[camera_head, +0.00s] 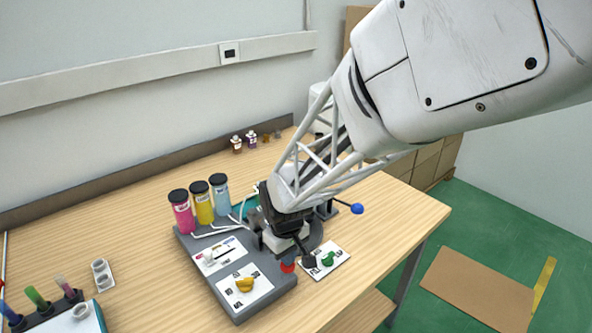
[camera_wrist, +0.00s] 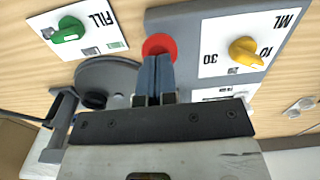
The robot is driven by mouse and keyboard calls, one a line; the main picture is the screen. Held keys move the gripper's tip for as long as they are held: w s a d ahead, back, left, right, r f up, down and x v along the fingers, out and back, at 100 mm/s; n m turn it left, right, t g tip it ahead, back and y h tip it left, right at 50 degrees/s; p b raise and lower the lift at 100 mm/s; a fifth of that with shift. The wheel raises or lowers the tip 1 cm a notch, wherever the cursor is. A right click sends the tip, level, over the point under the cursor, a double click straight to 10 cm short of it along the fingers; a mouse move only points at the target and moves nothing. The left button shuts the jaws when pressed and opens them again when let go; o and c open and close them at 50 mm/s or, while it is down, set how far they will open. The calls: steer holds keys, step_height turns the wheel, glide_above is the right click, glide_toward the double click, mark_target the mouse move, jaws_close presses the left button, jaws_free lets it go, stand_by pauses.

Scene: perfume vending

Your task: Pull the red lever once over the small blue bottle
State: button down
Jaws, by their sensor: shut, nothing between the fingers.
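The red lever's round knob (camera_head: 288,267) shows at the front of the grey dispenser base, just below my gripper. In the wrist view the red knob (camera_wrist: 159,46) lies right at the tips of my gripper. My gripper (camera_head: 287,257) is shut and points down, with its two blue-grey fingers (camera_wrist: 154,62) together and nothing between them. Whether the fingertips touch the knob I cannot tell. I cannot make out a small blue bottle in either view; my arm and gripper hide part of the dispenser.
The dispenser base (camera_head: 240,314) carries a yellow dial (camera_head: 244,285) and pink, yellow and blue (camera_head: 220,200) containers. A green knob (camera_head: 328,259) sits on a white card to the right. A blue-tipped handle (camera_head: 357,208) sticks out nearby. Small bottles (camera_head: 237,144) stand at the back.

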steer(key=shift+f, duration=0.3)
steer(key=shift+r, duration=0.1)
step_height(320, 180, up, 10)
steer(key=shift+f, duration=0.2)
stand_by(1.5)
stand_by(1.0)
steer(key=s+d+r+m+t, duration=0.1)
steer(key=s+d+r+m, duration=0.3)
steer(key=s+d, duration=0.5)
steer(key=s+d+r+m+t, duration=0.1)
steer(key=s+d+r+m, duration=0.4)
steer(key=d, duration=1.1)
steer(key=s, duration=0.3)
steer(key=shift+s+d+r+t, duration=0.25)
steer(key=shift+s+d+t, duration=0.05)
steer(key=shift+s, duration=0.1)
stand_by(0.5)
